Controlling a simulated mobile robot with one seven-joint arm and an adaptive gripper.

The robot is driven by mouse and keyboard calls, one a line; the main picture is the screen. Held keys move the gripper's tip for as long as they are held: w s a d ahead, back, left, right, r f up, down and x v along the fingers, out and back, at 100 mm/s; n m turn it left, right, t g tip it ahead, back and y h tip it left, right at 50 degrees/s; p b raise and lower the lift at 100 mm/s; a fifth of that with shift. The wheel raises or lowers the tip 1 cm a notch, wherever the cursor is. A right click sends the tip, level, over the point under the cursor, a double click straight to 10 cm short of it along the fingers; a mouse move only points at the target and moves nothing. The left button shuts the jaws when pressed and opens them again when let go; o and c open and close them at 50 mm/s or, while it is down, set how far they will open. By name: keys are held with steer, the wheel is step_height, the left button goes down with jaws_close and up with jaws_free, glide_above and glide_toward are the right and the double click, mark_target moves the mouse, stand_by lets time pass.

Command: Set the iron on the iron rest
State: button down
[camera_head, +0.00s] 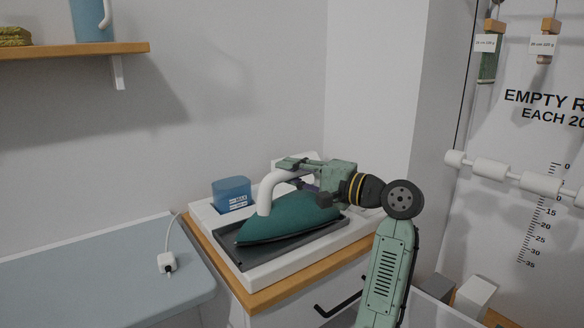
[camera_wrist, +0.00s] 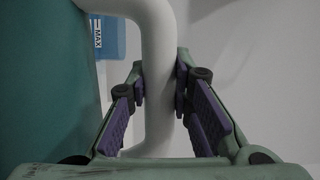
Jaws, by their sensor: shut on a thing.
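The iron (camera_head: 290,219) has a dark teal body and a white curved handle. In the head view it is over the dark grey iron rest (camera_head: 242,259), its pointed end toward the lower left. It looks level and low over the rest; I cannot tell whether it touches. My gripper (camera_head: 290,165) comes in from the right and is shut on the handle. In the wrist view my gripper's purple-padded fingers (camera_wrist: 159,95) are on both sides of the white handle (camera_wrist: 158,60). The teal body of the iron (camera_wrist: 45,90) fills the left side there.
The rest lies in a white tray (camera_head: 262,282) on a wooden-topped cabinet (camera_head: 263,301). A blue container (camera_head: 231,193) stands behind the iron; it also shows in the wrist view (camera_wrist: 112,38). An ironing board (camera_head: 110,275) with a white plug (camera_head: 167,262) is at left. Walls stand close behind.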

steer(key=c, duration=1.4)
jaws_free()
steer(key=shift+c, duration=0.2)
steer(key=shift+r, duration=0.1)
steer(key=shift+s+d, duration=0.2)
steer(key=shift+d, duration=0.1)
steer(key=b+v, duration=0.3)
steer(key=v, duration=0.8)
steer(key=shift+s+d, duration=0.1)
steer(key=shift+s, duration=0.05)
